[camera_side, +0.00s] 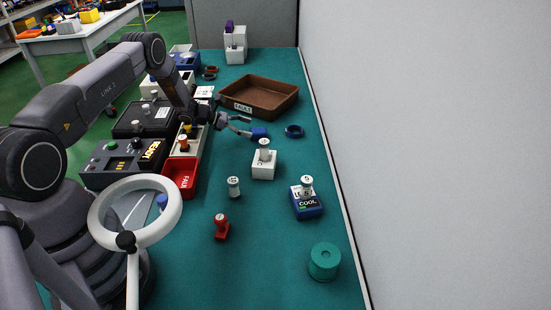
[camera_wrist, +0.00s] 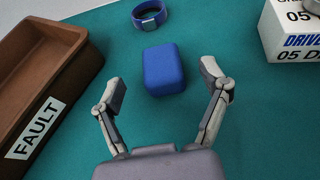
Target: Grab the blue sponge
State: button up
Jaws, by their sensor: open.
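The blue sponge (camera_wrist: 164,69) is a rounded block on the green mat, ahead of my fingertips in the wrist view. In the side view the sponge (camera_side: 260,133) sits just right of my gripper (camera_side: 242,127), between the brown tray and a white block. My gripper (camera_wrist: 168,92) is open and empty in the wrist view. Its two fingers are spread apart, with the near end of the sponge close to the gap between the tips. I cannot tell the exact height of the fingers above the mat.
A brown tray labelled FAULT (camera_wrist: 88,50) stands left in the wrist view. A blue ring (camera_wrist: 149,14) lies beyond the sponge. A white labelled block (camera_wrist: 290,35) stands at the right.

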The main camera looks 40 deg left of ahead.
aim_at(257, 130)
jog(key=x, duration=0.6)
jog(key=c, duration=1)
